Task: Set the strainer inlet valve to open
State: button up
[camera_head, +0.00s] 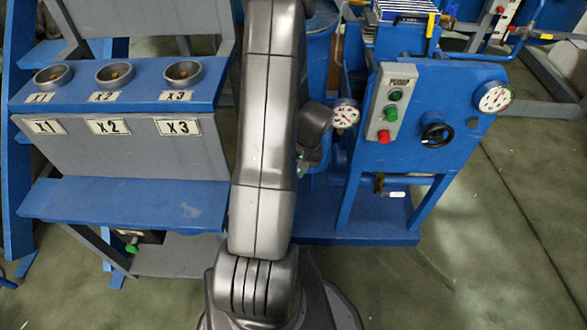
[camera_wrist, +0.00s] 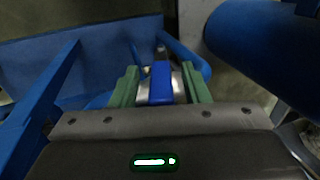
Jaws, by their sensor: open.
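My gripper (camera_wrist: 160,88) shows in the wrist view with its two green fingers apart. A blue handle-like piece (camera_wrist: 160,84) lies between the fingers, with bare metal beside it. I cannot tell whether either finger touches it. It may be the strainer inlet valve's handle, but no label shows. Behind it a blue pipe (camera_wrist: 188,58) runs beside a small metal fitting. In the head view my arm covers the middle of the picture and largely hides the gripper and the valve.
The blue pump stand (camera_head: 420,135) carries a PUMP button box (camera_head: 391,103), a black handwheel (camera_head: 437,134) and gauges. At left, a blue rack (camera_head: 120,85) has X1, X2 and X3 cups. A thick blue cylinder (camera_wrist: 265,50) is close at right in the wrist view. Open floor lies at front right.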

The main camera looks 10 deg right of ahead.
jog(key=shift+r, duration=0.1)
jog(key=p+v, duration=0.2)
jog(key=v, duration=1.1)
jog(key=shift+d+r+p, duration=0.15)
jog(key=shift+r+p, duration=0.15)
jog(key=shift+p, duration=0.1)
jog(key=shift+s, duration=0.1)
